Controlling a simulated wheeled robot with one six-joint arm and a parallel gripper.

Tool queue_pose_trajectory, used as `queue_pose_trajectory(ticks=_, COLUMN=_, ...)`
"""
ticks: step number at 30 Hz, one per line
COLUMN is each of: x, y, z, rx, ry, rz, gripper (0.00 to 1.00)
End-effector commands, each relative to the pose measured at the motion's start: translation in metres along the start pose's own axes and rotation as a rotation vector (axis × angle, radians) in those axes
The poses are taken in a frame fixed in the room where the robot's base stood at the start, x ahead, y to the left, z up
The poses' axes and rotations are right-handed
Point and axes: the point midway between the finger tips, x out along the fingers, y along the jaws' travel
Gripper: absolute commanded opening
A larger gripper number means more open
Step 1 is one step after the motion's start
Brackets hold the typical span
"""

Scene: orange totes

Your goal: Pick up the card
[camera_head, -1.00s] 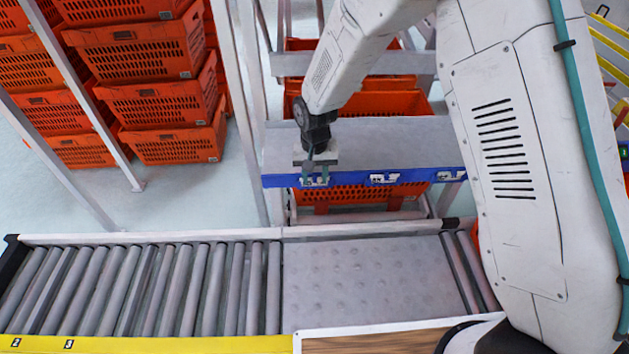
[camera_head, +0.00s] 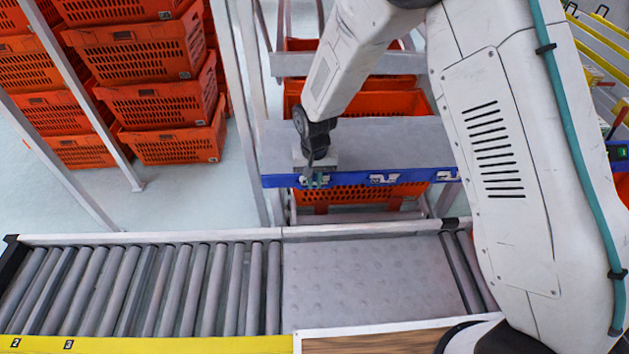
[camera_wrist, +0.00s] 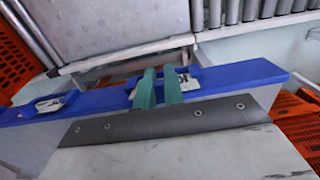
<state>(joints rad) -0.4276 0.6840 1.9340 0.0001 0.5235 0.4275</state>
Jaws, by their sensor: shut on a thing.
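My gripper (camera_head: 314,181) is at the blue rail (camera_head: 350,181) on the front edge of a grey shelf, at its left card spot. In the wrist view its two teal fingers (camera_wrist: 159,84) are close together and shut on a white card (camera_wrist: 187,83); part of the card shows to the right of the fingers, still at the rail. The grip itself is mostly hidden behind the fingers. Another white card (camera_head: 383,179) sits on the rail to the right, and a third (camera_head: 447,175) is farther right, partly cut off by my arm.
A roller conveyor (camera_head: 140,288) with a grey plate section (camera_head: 370,280) runs in front of the shelf. Orange totes (camera_head: 160,105) are stacked at the left, and another tote (camera_head: 345,194) is under the rail. Metal posts (camera_head: 235,110) stand left of the shelf.

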Motion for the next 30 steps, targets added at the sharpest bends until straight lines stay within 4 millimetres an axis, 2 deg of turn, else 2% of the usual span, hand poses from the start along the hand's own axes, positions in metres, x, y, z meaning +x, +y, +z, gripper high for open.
queue_pose_trajectory(ticks=8, x=-0.033, y=0.001, z=0.004, rx=0.000, ry=0.000, rz=0.000, gripper=0.00)
queue_pose_trajectory(ticks=21, x=-0.042, y=0.030, z=0.112, rx=-0.001, ry=0.000, rz=0.000, gripper=0.00)
queue_pose_trajectory(ticks=25, x=-0.044, y=0.036, z=0.135, rx=-0.001, ry=0.000, rz=0.000, gripper=0.00)
queue_pose_trajectory(ticks=30, x=-0.045, y=0.041, z=0.150, rx=-0.001, ry=0.000, rz=0.000, gripper=0.00)
